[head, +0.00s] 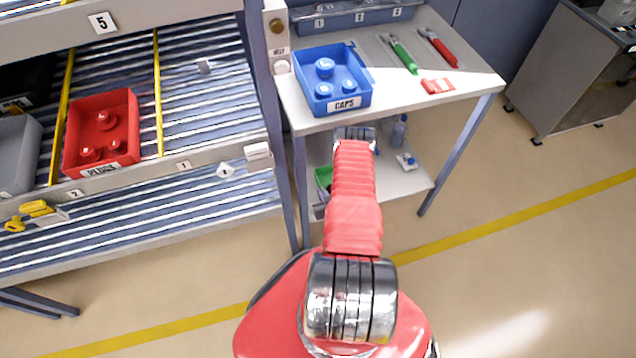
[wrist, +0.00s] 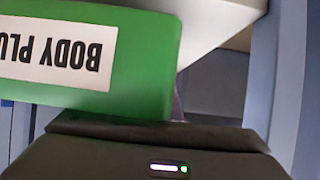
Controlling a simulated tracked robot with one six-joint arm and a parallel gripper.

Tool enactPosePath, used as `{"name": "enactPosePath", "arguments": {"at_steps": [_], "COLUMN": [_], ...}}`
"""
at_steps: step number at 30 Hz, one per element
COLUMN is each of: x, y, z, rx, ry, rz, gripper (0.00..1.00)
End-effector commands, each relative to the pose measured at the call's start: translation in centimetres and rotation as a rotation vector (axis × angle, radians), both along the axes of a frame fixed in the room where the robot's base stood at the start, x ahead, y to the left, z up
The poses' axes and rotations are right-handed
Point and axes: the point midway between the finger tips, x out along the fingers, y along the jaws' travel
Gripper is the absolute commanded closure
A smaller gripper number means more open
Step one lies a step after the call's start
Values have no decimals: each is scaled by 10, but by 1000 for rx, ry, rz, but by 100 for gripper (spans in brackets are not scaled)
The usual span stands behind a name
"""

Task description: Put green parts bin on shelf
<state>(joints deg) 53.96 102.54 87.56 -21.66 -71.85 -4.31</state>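The green parts bin (head: 323,180) is on the lower shelf of the side table in the head view, mostly hidden behind my red arm. In the wrist view the green bin (wrist: 140,75) fills the upper left, very close, with a white label reading "BODY PLU" upside down. My gripper (wrist: 158,130) shows as a dark body along the bottom of the wrist view, right at the bin's edge. Its fingertips are hidden, so I cannot tell whether it grips the bin. The shelf rack (head: 215,155) stands at left with sloped roller lanes.
A red bin (head: 101,130) and a grey bin (head: 14,150) sit in rack lanes; the lane right of the red bin looks free. A blue caps bin (head: 330,85) and tools are on the tabletop (head: 400,105). A table leg (head: 455,155) and rack post (head: 270,130) flank the lower shelf.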

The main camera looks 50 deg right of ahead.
Motion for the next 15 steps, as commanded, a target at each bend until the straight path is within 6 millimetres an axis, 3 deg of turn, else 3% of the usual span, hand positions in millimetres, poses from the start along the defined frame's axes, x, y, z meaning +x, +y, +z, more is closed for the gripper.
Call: {"name": "enactPosePath", "arguments": {"at_steps": [7,15], "x": [41,53], "y": [-24,-33], "z": [1,0], "rx": [-3,-1], "ry": [-2,0], "rz": [2,-2], "gripper": [100,100]}}
